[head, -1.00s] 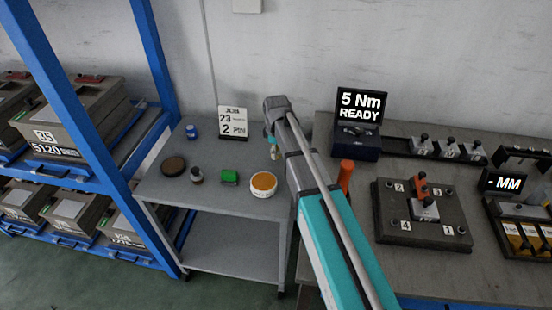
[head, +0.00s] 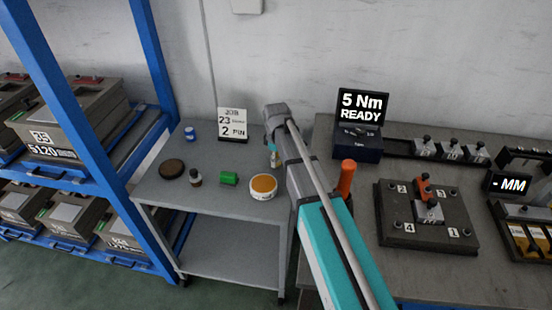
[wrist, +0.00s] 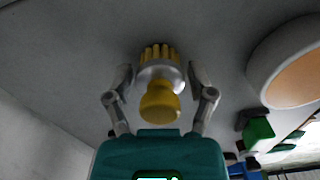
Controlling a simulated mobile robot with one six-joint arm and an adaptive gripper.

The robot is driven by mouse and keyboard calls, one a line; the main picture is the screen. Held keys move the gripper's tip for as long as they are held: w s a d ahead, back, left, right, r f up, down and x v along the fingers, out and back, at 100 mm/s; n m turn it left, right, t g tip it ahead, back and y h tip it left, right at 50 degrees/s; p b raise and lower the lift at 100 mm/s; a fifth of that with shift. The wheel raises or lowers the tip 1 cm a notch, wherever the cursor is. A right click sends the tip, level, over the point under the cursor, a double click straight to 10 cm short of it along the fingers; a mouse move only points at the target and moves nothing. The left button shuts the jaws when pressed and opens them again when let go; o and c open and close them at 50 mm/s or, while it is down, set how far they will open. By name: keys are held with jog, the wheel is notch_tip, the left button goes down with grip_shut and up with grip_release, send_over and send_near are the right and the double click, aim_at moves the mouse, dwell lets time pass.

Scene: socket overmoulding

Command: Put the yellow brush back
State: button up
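The yellow brush (wrist: 160,100) is between the two fingers of my gripper (wrist: 160,76) in the wrist view. Its yellow handle points toward the camera, and its grey collar and yellow bristles point away toward the grey cart top. In the head view the brush (head: 275,160) shows small below my wrist, over the back right of the grey cart (head: 215,200). I cannot tell whether the bristles touch the cart top.
A white tub with orange contents (head: 263,186) stands just in front of the brush. A green block (head: 229,178), a dark bottle (head: 196,177), a brown disc (head: 171,169), a blue-and-white container (head: 190,133) and a job sign (head: 232,125) are also on the cart. The workbench (head: 340,260) is at right.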

jog(key=shift+o, duration=0.2)
jog(key=shift+r, duration=0.2)
notch_tip(320, 180, up, 12)
jog(key=p, duration=1.2)
jog(key=shift+s, duration=0.1)
dwell(0.9)
